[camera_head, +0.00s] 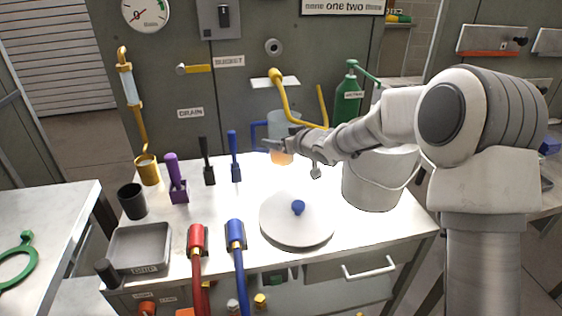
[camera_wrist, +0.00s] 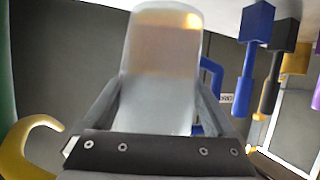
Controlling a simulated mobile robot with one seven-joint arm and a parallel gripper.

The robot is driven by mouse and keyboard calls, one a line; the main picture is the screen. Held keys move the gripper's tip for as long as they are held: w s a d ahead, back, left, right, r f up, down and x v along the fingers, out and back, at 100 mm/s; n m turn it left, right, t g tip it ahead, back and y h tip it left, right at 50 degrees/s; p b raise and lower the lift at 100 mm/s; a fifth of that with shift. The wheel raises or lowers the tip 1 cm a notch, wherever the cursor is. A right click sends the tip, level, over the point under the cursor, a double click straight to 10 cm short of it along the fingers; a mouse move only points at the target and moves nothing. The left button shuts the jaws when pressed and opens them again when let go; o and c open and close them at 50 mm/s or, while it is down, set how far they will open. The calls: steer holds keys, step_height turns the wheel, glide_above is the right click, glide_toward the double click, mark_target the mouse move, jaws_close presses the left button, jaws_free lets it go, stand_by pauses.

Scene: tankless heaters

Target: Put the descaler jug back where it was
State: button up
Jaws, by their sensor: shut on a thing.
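The descaler jug (camera_head: 283,124) is a clear, pale container with orange liquid low inside and a blue handle on its left. It is at the back middle of the white worktop, upright, beneath the yellow spout. My gripper (camera_head: 285,146) reaches in from the right and is shut on it. In the wrist view, the jug (camera_wrist: 160,75) fills the space between my two fingers (camera_wrist: 160,108). Its blue handle (camera_wrist: 212,92) shows beside the right finger, and that view looks upside down. I cannot tell whether the jug's base touches the worktop.
A white bucket (camera_head: 375,183) stands close to the right under my arm. A round white lid (camera_head: 283,225) with a blue knob lies in front. Blue (camera_head: 234,160), black (camera_head: 207,165) and purple (camera_head: 174,180) upright tools stand left. The worktop (camera_head: 222,200) between is clear.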

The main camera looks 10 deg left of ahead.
steer(key=shift+f+b, duration=0.95)
steer(key=shift+f, duration=1.3)
steer(key=shift+f, duration=0.1)
steer(key=shift+f, duration=0.15)
steer(key=o, duration=1.6)
steer(key=shift+c, duration=0.2)
steer(key=shift+r, duration=0.3)
steer(key=p+v, duration=0.3)
steer(key=v, duration=0.8)
steer(key=shift+s+d+r, duration=0.15)
steer(key=shift+s+d, duration=0.05)
steer(key=shift+s, duration=0.05)
steer(key=shift+s+d, duration=0.1)
